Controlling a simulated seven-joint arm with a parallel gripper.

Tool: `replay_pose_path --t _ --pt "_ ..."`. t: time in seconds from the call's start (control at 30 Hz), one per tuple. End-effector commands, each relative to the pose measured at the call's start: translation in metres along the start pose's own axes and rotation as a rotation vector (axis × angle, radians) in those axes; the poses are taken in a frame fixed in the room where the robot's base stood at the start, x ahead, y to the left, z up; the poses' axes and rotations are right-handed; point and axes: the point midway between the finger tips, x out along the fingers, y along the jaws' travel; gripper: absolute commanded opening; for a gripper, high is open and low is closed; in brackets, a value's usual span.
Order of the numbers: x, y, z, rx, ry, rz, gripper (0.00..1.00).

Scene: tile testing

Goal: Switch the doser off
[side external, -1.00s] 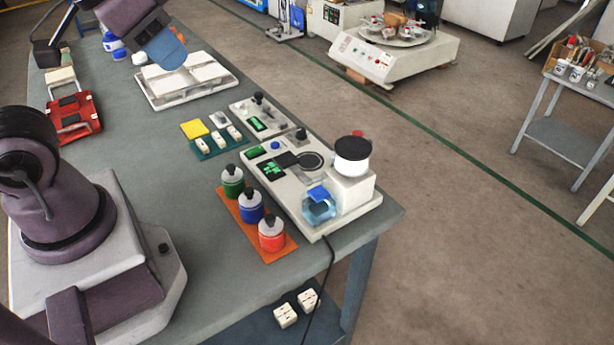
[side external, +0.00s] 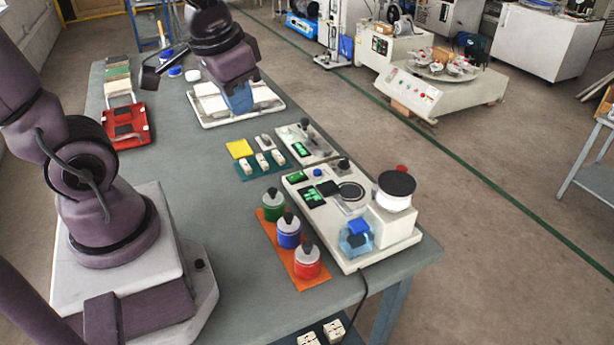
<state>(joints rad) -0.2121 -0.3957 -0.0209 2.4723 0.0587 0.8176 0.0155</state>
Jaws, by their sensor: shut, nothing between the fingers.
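The doser appears to be the pale bench unit (side external: 376,250) at the table's right end. It carries a white container with a black lid (side external: 396,190), a red knob (side external: 402,169) partly behind it, a blue button (side external: 317,172), a dark knob (side external: 344,163), lit green displays (side external: 312,196) and a clear cup with a blue top (side external: 357,238). Which control is its switch cannot be told. My gripper (side external: 239,110) is shut and empty, pointing down at the white tray (side external: 212,121), well left of and behind the unit. Whether it touches the tray is unclear.
A smaller panel with a knob and green display (side external: 301,150) stands behind the unit. An orange mat (side external: 317,284) with green, blue and red-banded bottles lies at its left. A teal mat (side external: 248,174) holds white pieces. A red frame (side external: 126,126) is far left. The mid-left tabletop is clear.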

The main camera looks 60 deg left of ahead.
Motion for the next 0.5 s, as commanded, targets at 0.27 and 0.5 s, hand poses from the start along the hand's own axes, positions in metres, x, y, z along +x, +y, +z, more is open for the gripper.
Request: replay_pose_path --t 0.27,0.5 --pt "0.08 -0.049 -0.028 0.09 -0.04 -0.077 0.0" --pt "0.155 -0.081 -0.049 0.292 0.051 -0.082 0.0"
